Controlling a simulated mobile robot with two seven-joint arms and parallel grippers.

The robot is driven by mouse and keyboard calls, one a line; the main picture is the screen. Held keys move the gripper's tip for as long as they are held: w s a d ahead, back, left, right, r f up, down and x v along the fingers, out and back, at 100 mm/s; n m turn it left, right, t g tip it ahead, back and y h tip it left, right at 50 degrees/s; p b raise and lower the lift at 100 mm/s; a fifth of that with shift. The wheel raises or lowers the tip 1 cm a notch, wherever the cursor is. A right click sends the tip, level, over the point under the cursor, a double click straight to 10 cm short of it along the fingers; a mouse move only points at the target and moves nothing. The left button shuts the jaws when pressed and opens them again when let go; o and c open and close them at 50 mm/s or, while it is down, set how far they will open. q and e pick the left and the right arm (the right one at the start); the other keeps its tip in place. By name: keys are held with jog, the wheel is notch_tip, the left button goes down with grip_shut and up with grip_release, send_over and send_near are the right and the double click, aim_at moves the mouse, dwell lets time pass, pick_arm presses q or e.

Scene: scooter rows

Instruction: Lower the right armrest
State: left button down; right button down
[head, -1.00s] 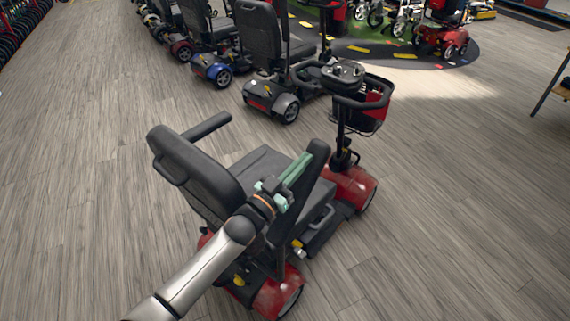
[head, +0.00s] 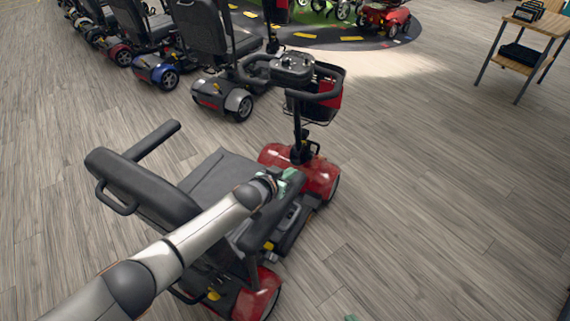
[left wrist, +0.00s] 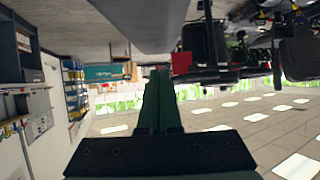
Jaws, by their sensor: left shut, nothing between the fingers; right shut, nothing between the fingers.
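The red scooter (head: 318,180) stands on the wood floor with its seat (head: 215,172) facing the upper right. Its right armrest (head: 262,228) is a dark bar on the near side, partly hidden by my left arm. It lies low and looks roughly parallel to the left armrest (head: 152,140). My left gripper (head: 287,182) is shut and empty at the armrest's front end; I cannot tell whether it touches. Its green fingers (left wrist: 158,95) are together in the left wrist view. Only a green tip of my right gripper (head: 350,318) shows at the bottom edge, shut and apart from the scooter.
The tiller and basket (head: 315,90) rise in front of the seat. A row of scooters (head: 225,95) stands at the upper left. A wooden side table (head: 530,50) is at the upper right. The floor on the right is clear. The left wrist view is upside down.

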pick_arm(q)
jog(key=shift+w+d+f+g, duration=0.1)
jog(key=shift+w+f+g, duration=0.1)
jog(key=shift+f, duration=0.25)
jog(key=shift+w+d+f+g, duration=0.1)
jog(key=shift+f+g, duration=0.1)
jog(key=shift+f, duration=0.25)
pick_arm(e)
jog(key=shift+w+d+f, duration=0.15)
jog(key=shift+w+d, duration=0.15)
jog(key=shift+w, duration=0.1)
pick_arm(q)
jog(key=shift+s, duration=0.1)
